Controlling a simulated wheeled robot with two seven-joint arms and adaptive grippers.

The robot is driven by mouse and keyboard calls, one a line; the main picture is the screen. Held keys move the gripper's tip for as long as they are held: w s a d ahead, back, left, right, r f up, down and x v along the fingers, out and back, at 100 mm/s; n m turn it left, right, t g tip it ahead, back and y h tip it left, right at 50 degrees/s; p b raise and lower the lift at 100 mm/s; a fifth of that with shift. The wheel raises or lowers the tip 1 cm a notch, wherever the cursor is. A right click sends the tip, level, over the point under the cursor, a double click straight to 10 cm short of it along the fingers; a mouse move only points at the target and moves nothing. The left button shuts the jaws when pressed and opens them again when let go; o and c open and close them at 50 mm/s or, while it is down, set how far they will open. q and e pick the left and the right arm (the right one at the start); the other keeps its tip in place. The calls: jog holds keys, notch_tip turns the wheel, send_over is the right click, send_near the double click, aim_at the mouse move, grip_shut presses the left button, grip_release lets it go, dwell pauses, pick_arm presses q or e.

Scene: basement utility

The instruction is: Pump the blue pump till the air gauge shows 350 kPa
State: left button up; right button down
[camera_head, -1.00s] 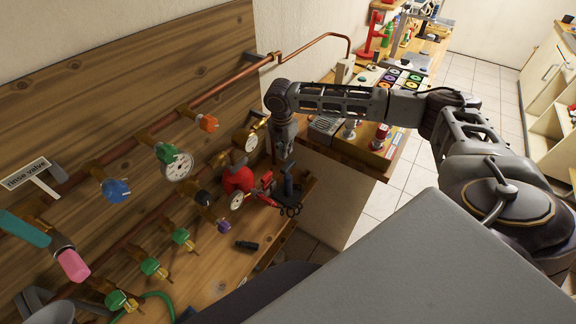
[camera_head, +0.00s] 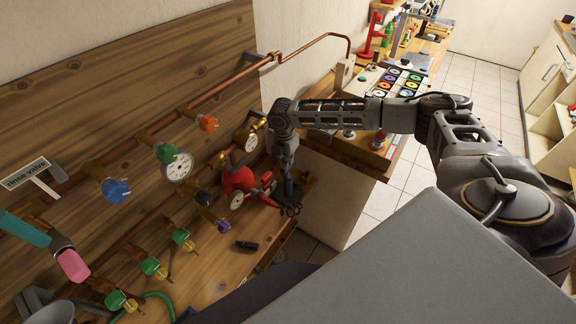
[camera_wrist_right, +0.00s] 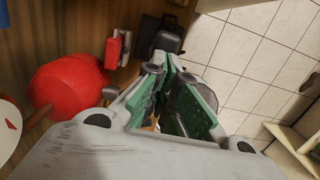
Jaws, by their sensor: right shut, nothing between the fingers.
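A red rounded device (camera_head: 238,180) sits at the right end of the wooden bench, with a small white gauge (camera_head: 237,200) on its front; the reading is too small to make out. I cannot pick out a blue pump for certain. In the wrist view the red body (camera_wrist_right: 68,88) is left of my fingers, and a white dial (camera_wrist_right: 10,128) is cut off at the edge. My right gripper (camera_head: 291,209) points down, just right of the red device, shut with nothing in it. Its green-padded fingers (camera_wrist_right: 168,104) show in the wrist view. My left gripper is out of view.
The wall panel carries copper pipes with a blue knob (camera_head: 116,190), an orange knob (camera_head: 208,123), a green knob (camera_head: 166,153) and a white dial (camera_head: 179,168). A black object (camera_head: 246,245) lies on the bench. A counter with clutter (camera_head: 372,160) stands right of the bench.

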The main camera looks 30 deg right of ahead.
dwell(0.3)
jog(key=shift+f+b, duration=0.55)
jog(key=shift+f, duration=1.7)
jog(key=shift+s+a+r+p, duration=0.2)
jog(key=shift+a+p, duration=0.15)
jog(key=shift+a, duration=0.05)
jog(key=shift+s+a+r+p, duration=0.15)
jog(key=shift+a+p, duration=0.15)
jog(key=shift+a, duration=0.05)
jog(key=shift+s+a+r, duration=0.2)
jog(key=shift+s+a, duration=0.05)
jog(key=shift+a, duration=0.45)
